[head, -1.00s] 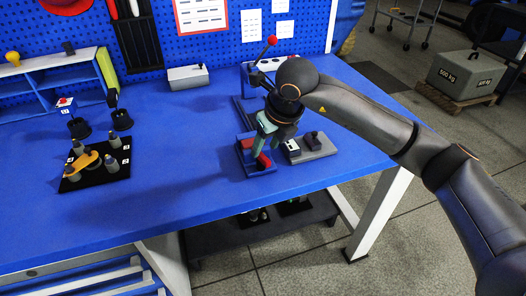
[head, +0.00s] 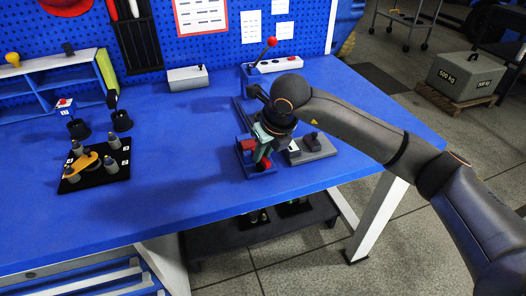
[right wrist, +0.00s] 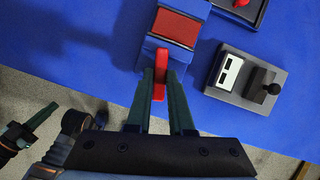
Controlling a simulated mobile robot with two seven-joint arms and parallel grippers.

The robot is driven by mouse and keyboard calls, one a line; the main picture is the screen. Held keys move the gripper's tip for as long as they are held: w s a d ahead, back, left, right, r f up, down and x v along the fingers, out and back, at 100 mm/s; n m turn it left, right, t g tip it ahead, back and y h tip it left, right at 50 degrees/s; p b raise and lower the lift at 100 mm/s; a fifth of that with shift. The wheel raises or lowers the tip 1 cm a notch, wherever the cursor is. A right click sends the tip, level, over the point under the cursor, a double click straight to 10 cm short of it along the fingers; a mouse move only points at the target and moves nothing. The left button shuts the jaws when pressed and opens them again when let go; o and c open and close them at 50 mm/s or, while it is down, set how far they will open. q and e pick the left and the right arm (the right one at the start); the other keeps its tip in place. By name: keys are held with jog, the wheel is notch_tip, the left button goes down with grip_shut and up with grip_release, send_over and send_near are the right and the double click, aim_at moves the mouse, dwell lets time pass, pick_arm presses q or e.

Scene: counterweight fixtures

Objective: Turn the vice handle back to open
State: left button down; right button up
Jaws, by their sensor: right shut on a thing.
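The vice (head: 243,172) is a small blue block with red jaw plates near the front edge of the blue bench. In the right wrist view its blue body (right wrist: 150,42) and a red plate (right wrist: 176,28) show. The red handle (right wrist: 160,75) sticks out towards my right gripper. My right gripper (right wrist: 162,80) is shut on the handle, with a teal finger on each side of it. In the head view my right gripper (head: 264,150) covers part of the vice. My left gripper (right wrist: 35,122) shows partly at the lower left of the right wrist view, away from the vice.
A grey fixture with a black knob (right wrist: 268,88) and a white socket block stands just right of the vice. A red-tipped lever (head: 271,42) rises behind. A black plate with pegs (head: 70,181) lies to the left. The bench between is clear.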

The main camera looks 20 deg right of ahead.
jog(key=shift+n, duration=0.3)
grip_shut()
jog(key=shift+w+d+n+y+b, duration=0.1)
jog(key=shift+n+y+b, duration=0.2)
jog(key=shift+n, duration=0.2)
jog(key=n, duration=0.2)
jog(key=n+g+y, duration=0.1)
jog(key=n, duration=0.1)
jog(key=shift+w+d+y+b, duration=0.1)
jog(key=shift+d+y+b, duration=0.05)
jog(key=shift+y+b, duration=0.2)
jog(key=n, duration=0.2)
jog(key=n+g, duration=0.1)
jog(key=shift+w+r+n+y, duration=0.15)
jog(key=shift+n+y, duration=0.1)
jog(key=shift+n, duration=0.15)
jog(key=shift+w+d+n+g+y, duration=0.15)
jog(key=shift+n+g, duration=0.3)
jog(key=shift+n, duration=0.7)
jog(key=shift+a+n+g+y, duration=0.15)
jog(key=shift+n+g, duration=0.3)
jog(key=shift+n, duration=0.7)
jog(key=shift+d, duration=0.1)
jog(key=o, duration=0.8)
grip_release()
jog(key=shift+c, duration=0.2)
